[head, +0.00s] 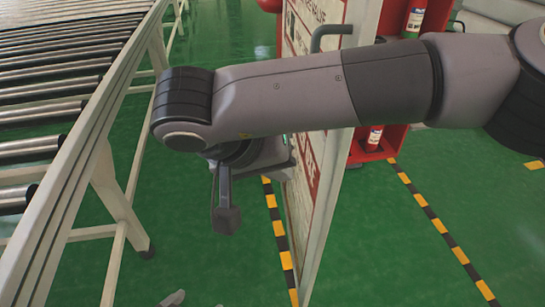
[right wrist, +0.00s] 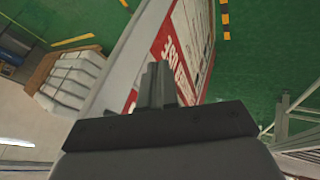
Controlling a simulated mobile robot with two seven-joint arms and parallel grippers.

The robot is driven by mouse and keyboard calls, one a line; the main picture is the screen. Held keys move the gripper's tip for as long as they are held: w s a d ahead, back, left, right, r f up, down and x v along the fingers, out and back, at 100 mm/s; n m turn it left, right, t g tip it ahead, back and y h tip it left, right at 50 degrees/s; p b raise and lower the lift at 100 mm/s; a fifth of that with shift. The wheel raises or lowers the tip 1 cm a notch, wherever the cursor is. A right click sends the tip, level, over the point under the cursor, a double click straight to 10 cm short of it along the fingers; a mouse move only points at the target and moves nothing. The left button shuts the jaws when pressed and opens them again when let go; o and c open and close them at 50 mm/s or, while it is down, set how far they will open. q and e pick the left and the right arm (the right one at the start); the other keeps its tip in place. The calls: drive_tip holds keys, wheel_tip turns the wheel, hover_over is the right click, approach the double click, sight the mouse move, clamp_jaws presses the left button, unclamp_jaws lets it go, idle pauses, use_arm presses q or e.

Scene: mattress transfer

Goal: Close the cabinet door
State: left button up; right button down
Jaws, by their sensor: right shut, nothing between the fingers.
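The cabinet door (head: 324,215) stands open, seen almost edge-on in the head view, with red-and-white lettering on its left face. A grey bar handle (head: 328,33) shows near its top. The red cabinet (head: 395,145) with fire extinguishers is behind and to the right of it. My right arm reaches across in front of the door and hides part of it. My right gripper (head: 226,213) is shut and empty, pointing down on the lettered side. In the right wrist view the shut fingers (right wrist: 157,83) appear in front of the door (right wrist: 190,48); contact cannot be told.
A roller conveyor (head: 60,90) with a pale frame stands at the left, its leg near my right gripper. Yellow-black tape (head: 432,215) marks the floor. A pallet of white blocks (right wrist: 75,82) shows in the wrist view.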

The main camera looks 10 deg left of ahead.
sight(324, 182)
drive_tip(key=shift+w+d+f, duration=0.5)
drive_tip(key=shift+d+f, duration=0.15)
drive_tip(key=shift+d, duration=0.3)
drive_tip(key=shift+w+d+f, duration=0.5)
drive_tip(key=shift+d+f, duration=0.1)
drive_tip(key=shift+d, duration=0.35)
drive_tip(key=shift+w+d+f, duration=0.5)
drive_tip(key=shift+d+f, duration=0.15)
drive_tip(key=shift+d, duration=0.3)
drive_tip(key=shift+d, duration=0.15)
